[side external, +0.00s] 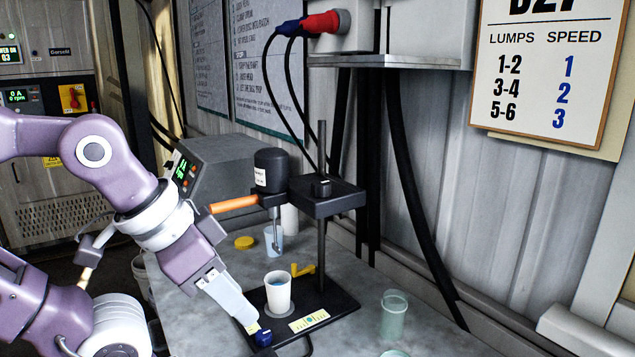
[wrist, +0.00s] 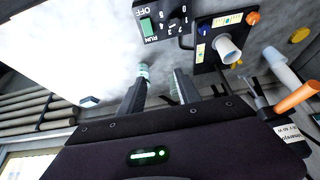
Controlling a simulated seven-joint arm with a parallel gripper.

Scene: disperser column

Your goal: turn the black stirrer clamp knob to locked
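The black clamp knob (side external: 321,187) sits on top of the dark clamp block (side external: 330,200) on the upright rod of the stirrer stand. I cannot make out the knob's lock marking, and I cannot pick the knob out in the wrist view. The black stirrer motor (side external: 271,170) is left of the block, with an orange handle (side external: 235,204) that also shows in the wrist view (wrist: 297,97). My gripper (side external: 246,320) is low at the front left of the stand, well below the knob. In the wrist view my gripper (wrist: 160,75) has its fingers apart with nothing between them.
A white cup (side external: 278,291) stands on the black base plate (side external: 342,303), near a yellow lever (side external: 303,270). A greenish clear cup (side external: 394,315) stands to the right. A box with a numbered dial (wrist: 165,18) lies ahead of the fingers. Black cables hang behind the stand.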

